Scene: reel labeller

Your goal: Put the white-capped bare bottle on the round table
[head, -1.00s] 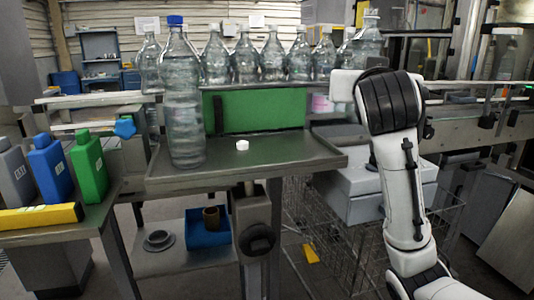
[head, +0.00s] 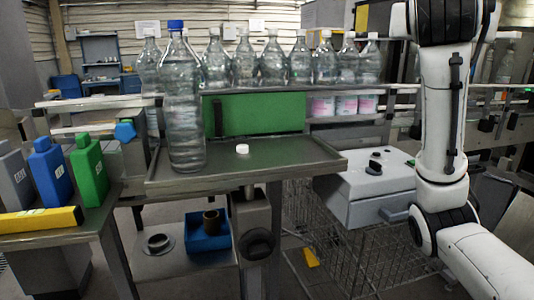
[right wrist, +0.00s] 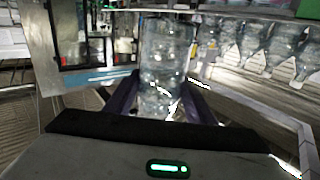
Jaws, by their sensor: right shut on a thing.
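In the right wrist view my right gripper (right wrist: 160,100) is shut on a clear, unlabelled bottle (right wrist: 167,50). The bottle's top is cut off at the upper edge, so I cannot see its cap. In the head view my right arm rises at the right, and its gripper and the held bottle are above the frame. My left gripper is in neither view. I cannot make out a round table in these frames.
A blue-capped clear bottle (head: 184,110) and a loose white cap (head: 242,149) are on the metal tray table (head: 290,158). Several clear bottles (head: 272,62) line up behind. A grey-white box (head: 370,190) sits over a wire cart (head: 350,245). Coloured jugs (head: 88,168) stand left.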

